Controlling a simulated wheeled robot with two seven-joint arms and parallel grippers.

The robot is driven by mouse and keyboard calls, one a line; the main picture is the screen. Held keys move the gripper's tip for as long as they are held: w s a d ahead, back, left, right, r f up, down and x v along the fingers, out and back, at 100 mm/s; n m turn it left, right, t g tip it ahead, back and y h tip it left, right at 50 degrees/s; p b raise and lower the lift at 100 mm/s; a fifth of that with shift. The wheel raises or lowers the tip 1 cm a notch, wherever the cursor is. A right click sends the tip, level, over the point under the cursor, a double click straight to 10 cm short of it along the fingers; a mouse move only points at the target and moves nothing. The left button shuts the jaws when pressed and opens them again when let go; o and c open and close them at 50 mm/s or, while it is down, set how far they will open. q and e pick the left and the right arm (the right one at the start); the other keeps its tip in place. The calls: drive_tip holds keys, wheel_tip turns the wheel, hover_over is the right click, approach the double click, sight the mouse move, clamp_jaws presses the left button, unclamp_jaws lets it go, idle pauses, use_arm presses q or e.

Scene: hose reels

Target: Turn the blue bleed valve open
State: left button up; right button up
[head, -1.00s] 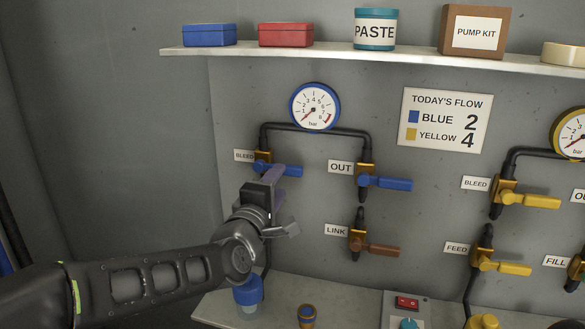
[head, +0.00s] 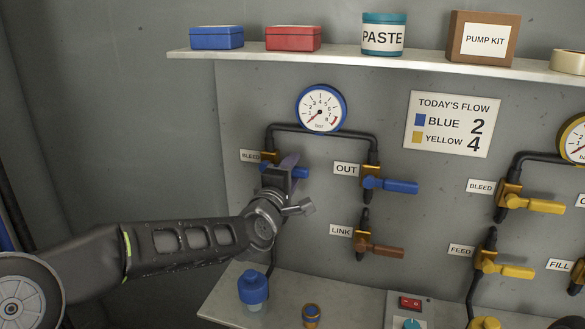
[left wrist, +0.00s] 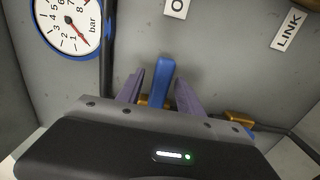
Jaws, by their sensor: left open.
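The blue bleed valve's handle (head: 300,173) points right from its brass body (head: 268,157), beside the BLEED label under the blue gauge. My left gripper (head: 289,163) is at this handle and partly covers it. In the left wrist view the blue handle (left wrist: 163,78) stands between the two purple fingers of my open left gripper (left wrist: 160,84). A gap shows on each side of the handle near the tips. The brass body behind is mostly hidden. My right gripper is in neither view.
The blue OUT valve (head: 390,185) and brown LINK valve (head: 378,248) lie to the right and lower right. The black pipe (head: 320,128) and blue gauge (head: 320,110) are above. A blue-capped bottle (head: 253,287) stands on the lower ledge. Yellow valves (head: 530,202) are farther right.

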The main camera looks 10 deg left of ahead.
use_arm(q)
drive_tip(key=shift+w, duration=0.25)
clamp_jaws()
idle(0.3)
idle(0.9)
